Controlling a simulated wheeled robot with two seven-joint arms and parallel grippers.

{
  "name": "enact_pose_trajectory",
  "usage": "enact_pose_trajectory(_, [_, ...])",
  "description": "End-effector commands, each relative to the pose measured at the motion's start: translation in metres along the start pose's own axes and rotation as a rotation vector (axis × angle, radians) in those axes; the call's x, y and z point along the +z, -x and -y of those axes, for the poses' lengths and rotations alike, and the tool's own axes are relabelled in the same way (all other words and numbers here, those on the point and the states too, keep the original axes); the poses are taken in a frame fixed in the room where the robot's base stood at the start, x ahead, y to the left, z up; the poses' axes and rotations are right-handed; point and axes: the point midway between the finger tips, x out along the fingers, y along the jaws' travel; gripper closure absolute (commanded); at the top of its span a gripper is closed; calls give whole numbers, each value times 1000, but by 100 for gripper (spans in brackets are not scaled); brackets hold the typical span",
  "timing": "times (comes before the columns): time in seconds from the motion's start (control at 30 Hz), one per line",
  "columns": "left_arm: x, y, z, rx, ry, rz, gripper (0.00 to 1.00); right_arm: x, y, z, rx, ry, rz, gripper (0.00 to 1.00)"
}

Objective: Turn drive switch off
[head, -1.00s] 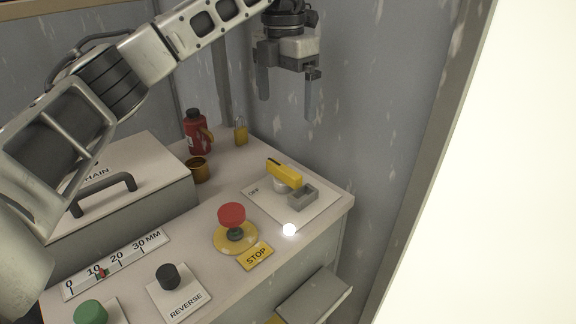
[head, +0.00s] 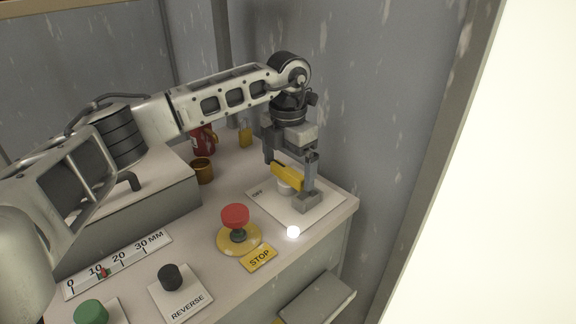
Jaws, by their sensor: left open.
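The drive switch has a yellow handle (head: 287,175) on a round pale base, set on a white plate (head: 275,207) marked OFF at its left. I cannot tell whether the fingers touch the handle. My right gripper is not in view.
A red stop button (head: 235,216) stands on a yellow base left of the switch. Behind are a brass cup (head: 202,170), a red bottle (head: 204,142) and a yellow padlock (head: 245,137). A black reverse knob (head: 170,277) is in front. The wall is close on the right.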

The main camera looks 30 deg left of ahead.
Motion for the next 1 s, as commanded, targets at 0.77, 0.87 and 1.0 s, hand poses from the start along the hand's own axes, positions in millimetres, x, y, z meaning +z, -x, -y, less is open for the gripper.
enact_pose_trajectory(0.77, [0,-2,0,0,23,1,37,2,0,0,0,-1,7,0])
enact_pose_trajectory(0.87, [0,-2,0,0,56,1,37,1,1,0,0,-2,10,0])
enact_pose_trajectory(1.0, [0,-1,0,-1,133,0,37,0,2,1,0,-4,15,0])
